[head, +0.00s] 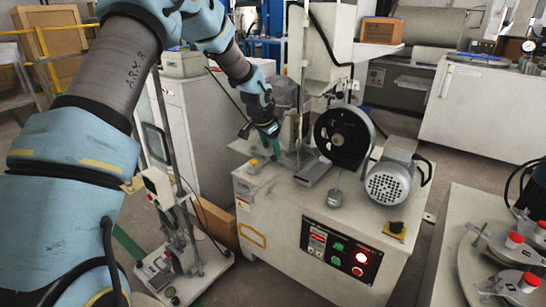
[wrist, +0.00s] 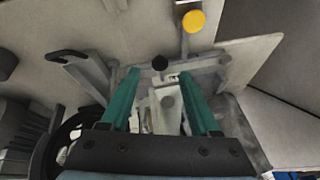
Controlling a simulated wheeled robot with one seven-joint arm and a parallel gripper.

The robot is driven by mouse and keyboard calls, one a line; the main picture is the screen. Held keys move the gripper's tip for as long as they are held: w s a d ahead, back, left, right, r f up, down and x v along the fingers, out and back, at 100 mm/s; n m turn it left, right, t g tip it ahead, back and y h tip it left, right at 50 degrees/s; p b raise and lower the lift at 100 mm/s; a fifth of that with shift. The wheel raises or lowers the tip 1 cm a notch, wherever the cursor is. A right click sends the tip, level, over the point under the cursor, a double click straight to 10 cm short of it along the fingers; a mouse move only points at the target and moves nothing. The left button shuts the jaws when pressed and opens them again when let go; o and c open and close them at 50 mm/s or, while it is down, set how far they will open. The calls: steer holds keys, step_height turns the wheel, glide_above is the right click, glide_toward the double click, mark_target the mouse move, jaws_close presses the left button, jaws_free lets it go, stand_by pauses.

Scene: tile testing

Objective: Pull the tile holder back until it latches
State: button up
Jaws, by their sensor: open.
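The abrasion machine (head: 270,195) stands in the middle of the head view with a black wheel (head: 343,138) on top. What looks like the tile holder is a pale grey metal assembly with a black knob (wrist: 160,63), just left of the wheel in the head view and ahead of my fingers in the wrist view. My gripper (head: 262,139) is over the left part of the machine top. Its two green fingers are apart with the grey metal (wrist: 167,103) seen between them; I cannot tell whether they touch it. My gripper also shows in the wrist view (wrist: 160,72).
A yellow-topped knob (wrist: 193,20) stands on the machine top beyond my fingers. A motor (head: 388,182) sits right of the wheel. A small stand (head: 175,235) is at the left.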

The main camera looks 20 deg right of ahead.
mark_target(273, 156)
steer(key=shift+b+x, duration=0.3)
steer(key=shift+x, duration=2)
jaws_close()
